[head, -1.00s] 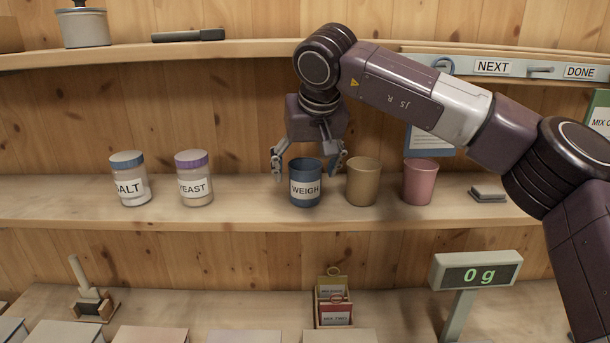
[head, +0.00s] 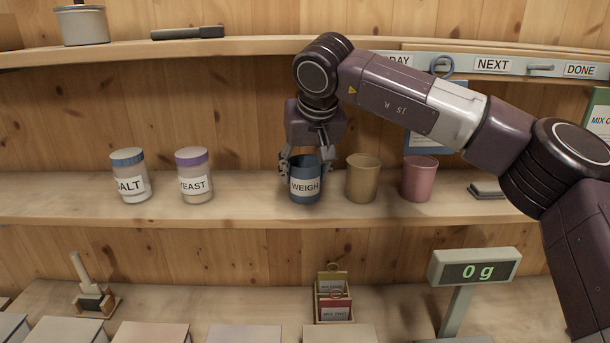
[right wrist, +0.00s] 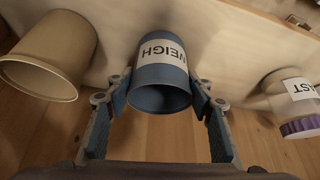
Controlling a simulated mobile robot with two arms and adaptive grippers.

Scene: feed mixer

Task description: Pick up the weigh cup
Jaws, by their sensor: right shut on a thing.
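The weigh cup (head: 305,188) is blue with a white WEIGH label and stands upright on the middle shelf (head: 250,200). My right gripper (head: 304,165) comes down from above with a finger on each side of the cup near its rim. In the right wrist view the cup (right wrist: 162,75) sits between the two fingers of the right gripper (right wrist: 160,92), which are closed against its sides. The cup appears to rest on the shelf. My left gripper is not in view.
A tan cup (head: 362,180) stands close to the right of the weigh cup, with a pink cup (head: 419,180) beyond. Salt (head: 130,177) and yeast (head: 194,177) jars stand to the left. A scale display (head: 474,268) reading 0 g is below right.

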